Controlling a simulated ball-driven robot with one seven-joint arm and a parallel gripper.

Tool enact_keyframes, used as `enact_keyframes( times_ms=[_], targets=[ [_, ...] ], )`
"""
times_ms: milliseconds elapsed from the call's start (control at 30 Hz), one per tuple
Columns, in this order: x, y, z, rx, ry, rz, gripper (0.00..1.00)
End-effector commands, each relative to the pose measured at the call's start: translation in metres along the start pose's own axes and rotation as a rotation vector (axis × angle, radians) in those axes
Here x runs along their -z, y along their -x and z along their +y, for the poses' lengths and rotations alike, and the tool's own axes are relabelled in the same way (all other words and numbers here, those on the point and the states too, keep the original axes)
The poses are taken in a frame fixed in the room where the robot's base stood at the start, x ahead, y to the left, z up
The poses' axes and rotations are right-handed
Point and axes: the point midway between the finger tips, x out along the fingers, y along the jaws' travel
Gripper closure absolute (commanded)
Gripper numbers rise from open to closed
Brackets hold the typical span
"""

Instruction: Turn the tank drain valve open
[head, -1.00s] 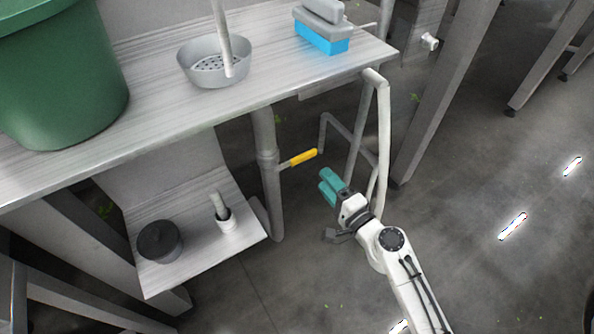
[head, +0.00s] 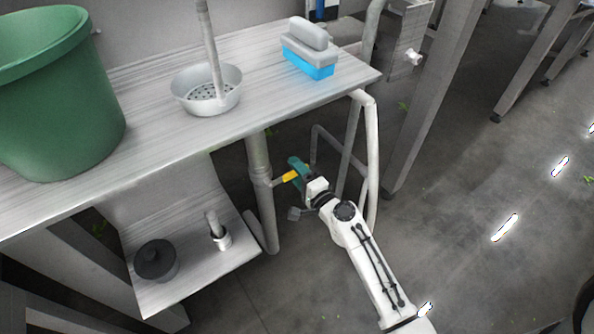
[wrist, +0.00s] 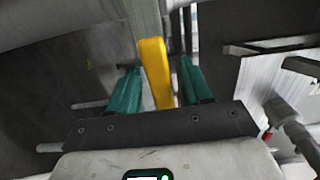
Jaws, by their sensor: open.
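The drain valve's yellow lever handle (head: 290,176) sticks out to the right from the grey vertical drain pipe (head: 261,195) under the bench. My gripper (head: 296,170), with teal fingers, is at the free end of the handle and hides part of it. In the wrist view the yellow handle (wrist: 155,72) lies between the two teal fingers of my open gripper (wrist: 155,88). Gaps show on both sides of the handle, with the left finger nearer to it.
The bench (head: 150,110) above carries a green tub (head: 60,100), a grey strainer (head: 207,90) and a blue-grey brush (head: 310,50). A lower shelf (head: 190,275) holds a dark round pot (head: 156,261) and a white cylinder. A white tube frame (head: 371,160) stands right of my gripper.

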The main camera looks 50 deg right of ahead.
Motion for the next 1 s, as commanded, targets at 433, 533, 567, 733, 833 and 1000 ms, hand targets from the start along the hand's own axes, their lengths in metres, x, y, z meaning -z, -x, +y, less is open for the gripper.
enact_keyframes(
  times_ms=[433,533,567,733,833,1000],
  targets=[
    [0.0,0.0004,0.0001,0.0,0.0,0.0,0.8],
    [0.0,0.0004,0.0002,0.0,0.0,0.0,0.89],
    [0.0,0.0004,0.0002,0.0,0.0,0.0,0.92],
    [0.0,0.0005,0.0003,0.0,0.0,0.0,1.0],
    [0.0,0.0006,0.0004,-0.001,0.0,0.0,1.0],
    [0.0002,0.0006,0.0005,-0.001,0.001,0.0,1.0]
  ],
)
